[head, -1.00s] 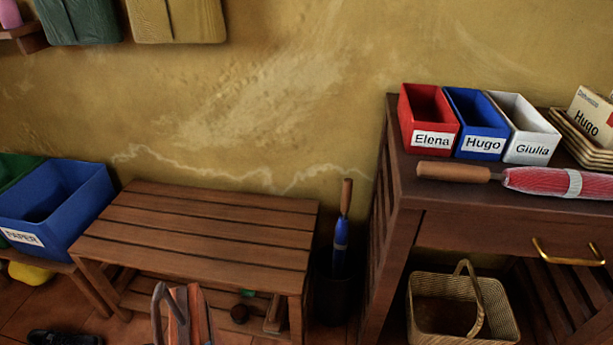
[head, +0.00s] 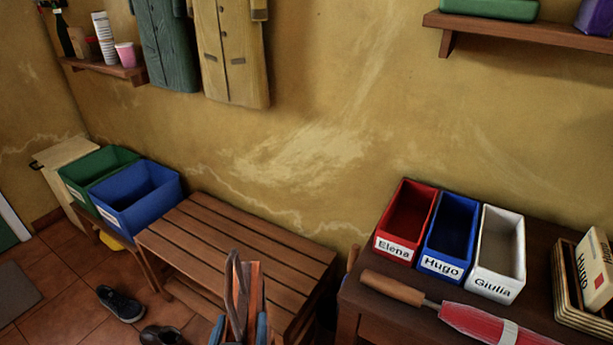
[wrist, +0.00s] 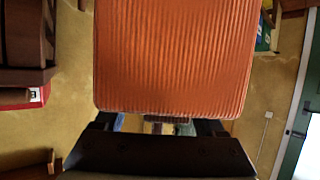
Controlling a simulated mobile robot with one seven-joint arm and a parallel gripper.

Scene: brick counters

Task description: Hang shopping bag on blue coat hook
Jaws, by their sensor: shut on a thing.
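The exact grip point is hidden. No blue coat hook is visible. A teal coat (head: 165,45) and a yellow coat (head: 232,50) hang on the wall, their tops cut off by the frame.
A slatted bench (head: 225,235) stands behind the bag, with blue (head: 140,200) and green (head: 100,170) bins to its left. At right a table holds red (head: 405,222), blue (head: 452,225) and white (head: 498,250) boxes and a red umbrella (head: 490,325). A wall shelf (head: 530,32) is above.

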